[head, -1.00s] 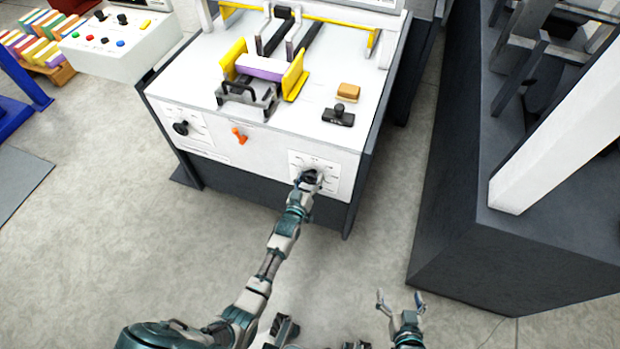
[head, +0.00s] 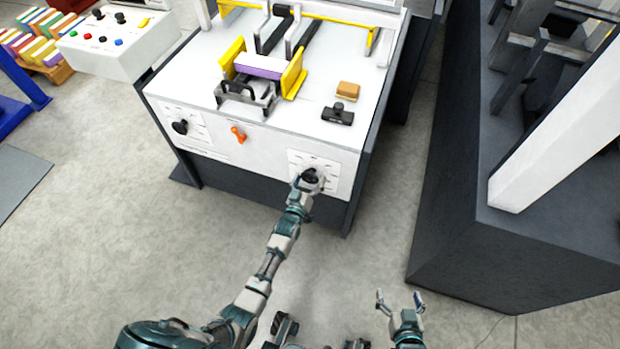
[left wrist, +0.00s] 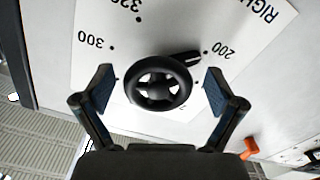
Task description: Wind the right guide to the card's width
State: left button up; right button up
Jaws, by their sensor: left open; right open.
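I cannot tell whether the guide touches the stack. The black hand wheel (left wrist: 157,84) is on the front panel, on a white dial marked RIGHT; its pointer (left wrist: 182,59) lies near the 200 mark. My left gripper (left wrist: 158,76) is open, with a finger on each side of the wheel and visible gaps; in the head view the gripper (head: 309,180) partly hides the wheel. My right gripper (head: 401,300) is open and empty above the floor.
A second black knob (head: 180,127) and an orange lever (head: 238,134) are further left on the front panel. A black block (head: 338,114) and a tan block (head: 348,91) sit on the top. A dark machine (head: 500,240) stands at right.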

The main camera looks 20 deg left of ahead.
pick_arm(q)
jog(key=shift+s+r, duration=0.1)
jog(key=shift+s, duration=0.05)
pick_arm(e)
jog(key=shift+r, duration=0.1)
pick_arm(q)
jog(key=s, duration=1.1)
jog(key=shift+s+a, duration=0.2)
jog(key=shift+s, duration=0.15)
